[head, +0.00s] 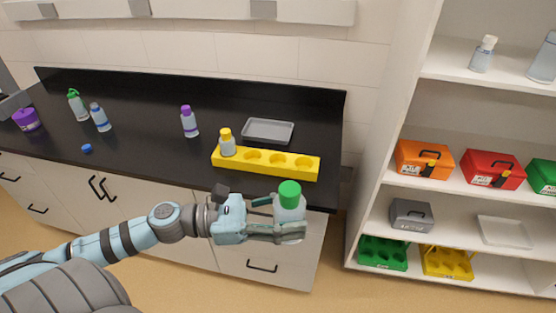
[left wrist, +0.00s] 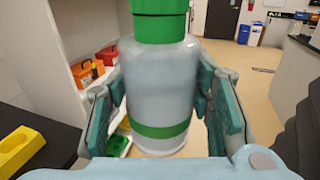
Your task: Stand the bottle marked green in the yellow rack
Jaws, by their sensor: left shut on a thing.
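The bottle marked green (head: 289,203) has a green cap and a clear body. In the left wrist view the bottle (left wrist: 157,85) stands upright between the fingers and shows a green band low on its body. My left gripper (head: 276,231) is shut on it and holds it in front of the counter's front edge, nearer than the rack. The yellow rack (head: 264,170) lies on the counter's right part. A yellow-capped bottle (head: 227,143) stands in its left hole; several holes to the right look empty. The rack's end also shows in the left wrist view (left wrist: 18,150). My right gripper is not in view.
A grey tray (head: 268,131) lies behind the rack. A purple-capped bottle (head: 189,122), a blue-capped bottle (head: 100,117), a green-topped bottle (head: 77,105), a loose blue cap (head: 87,148) and a purple container (head: 27,119) are further left. Shelves (head: 470,196) with toolboxes stand at right.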

